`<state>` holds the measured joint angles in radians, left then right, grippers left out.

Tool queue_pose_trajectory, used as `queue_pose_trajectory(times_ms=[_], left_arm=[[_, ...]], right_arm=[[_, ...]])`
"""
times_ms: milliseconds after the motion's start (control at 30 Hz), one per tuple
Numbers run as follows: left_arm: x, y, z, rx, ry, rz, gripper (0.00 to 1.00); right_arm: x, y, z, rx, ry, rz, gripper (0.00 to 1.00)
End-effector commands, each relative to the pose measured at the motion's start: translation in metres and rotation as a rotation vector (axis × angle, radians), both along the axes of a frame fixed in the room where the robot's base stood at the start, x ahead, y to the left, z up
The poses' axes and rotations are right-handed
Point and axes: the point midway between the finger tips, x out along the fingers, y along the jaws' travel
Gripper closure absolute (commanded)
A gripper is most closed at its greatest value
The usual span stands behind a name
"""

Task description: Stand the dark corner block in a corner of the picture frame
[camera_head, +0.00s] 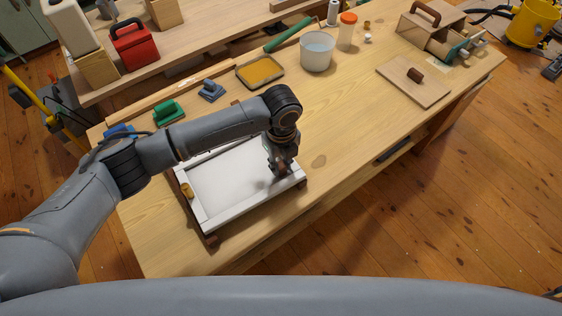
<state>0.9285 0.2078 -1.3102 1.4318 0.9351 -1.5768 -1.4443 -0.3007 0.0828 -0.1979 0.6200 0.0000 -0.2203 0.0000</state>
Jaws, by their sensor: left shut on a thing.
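The picture frame (252,205) is a pale, white-edged rectangle around a white panel, lying on the workbench below my left arm. My left gripper (281,168) points down over the right end of the frame, near its right corner. It is shut on a small brown piece (281,171), which looks like the dark corner block. The fingers and wrist hide much of the block, and I cannot tell whether it touches the frame. My arm hides part of the frame's far side. My right gripper is not in view.
Green (169,113) and blue-grey (211,90) tools, a yellow-filled tray (261,71) and a white bucket (317,50) stand farther back. A board with a knob (413,83) lies right. The bench right of the frame is clear.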

Motion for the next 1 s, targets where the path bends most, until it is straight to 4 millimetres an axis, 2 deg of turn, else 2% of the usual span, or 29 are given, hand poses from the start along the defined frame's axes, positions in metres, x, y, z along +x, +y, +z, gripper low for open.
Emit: queue_pose_trajectory(times_ms=[1000], left_arm=[[0.0,-0.012,0.0,0.0,0.0,0.0,0.96]], right_arm=[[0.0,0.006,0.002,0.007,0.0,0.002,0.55]])
